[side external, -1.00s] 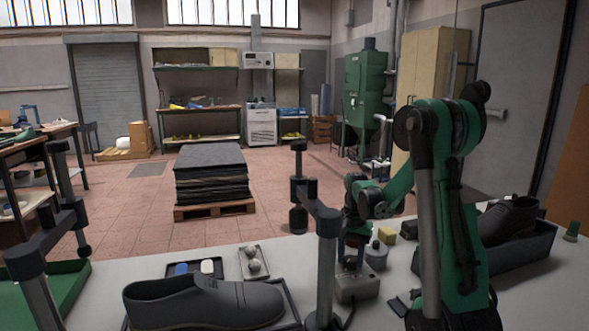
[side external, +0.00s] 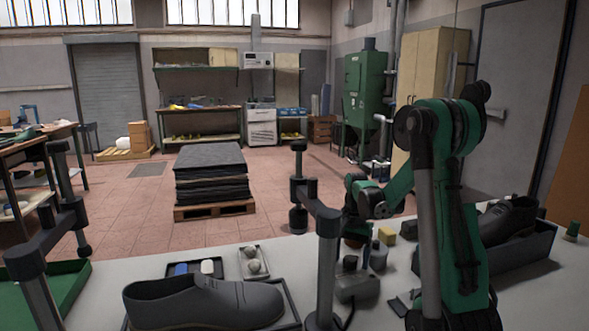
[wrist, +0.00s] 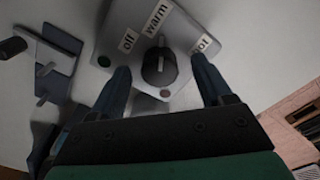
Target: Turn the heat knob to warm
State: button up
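The heat knob (wrist: 160,66) is a dark round dial with a pale pointer line, on a grey control box (wrist: 178,20). Its plates read off, warm and hot, and the pointer line points toward the warm plate (wrist: 157,18). In the side view, the box (side external: 357,289) stands on the bench with the dark knob (side external: 350,262) on top. My gripper (wrist: 163,78) is open, with one finger on each side of the knob in the wrist view and gaps between. In the side view, my gripper is above the box, its fingertips hard to make out.
A grey shoe (side external: 205,303) lies at the front of the bench. A dark post (side external: 327,265) stands left of the box. A yellow block (side external: 387,236) and a grey round container (side external: 378,256) are close behind it. A dark tray (side external: 515,252) with a shoe lies at right.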

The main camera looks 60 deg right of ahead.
aim_at(351, 258)
jog(key=shift+r, duration=2.85)
